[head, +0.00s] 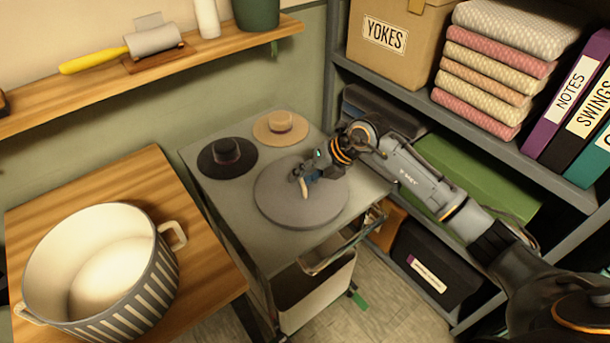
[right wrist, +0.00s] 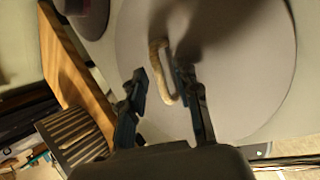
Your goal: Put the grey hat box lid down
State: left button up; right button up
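The grey hat box lid (head: 273,207) is a flat round disc over the front part of the grey cart top (head: 215,197). It looks flat on the cart top. A tan loop handle stands on the lid, seen clearly in the right wrist view (right wrist: 168,95). My right gripper (head: 303,180) is over the middle of the lid at the handle. In the right wrist view its two fingers (right wrist: 163,78) are spread to either side of the handle, with a gap visible on the left side. My left gripper is not in view.
A striped pot (head: 110,265) stands on a wooden table to the left. A grey shelf unit with boxes, towels and binders is to the right.

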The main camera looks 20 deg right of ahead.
jog(key=b+v, duration=0.2)
jog(key=v, duration=1)
dwell(0.4)
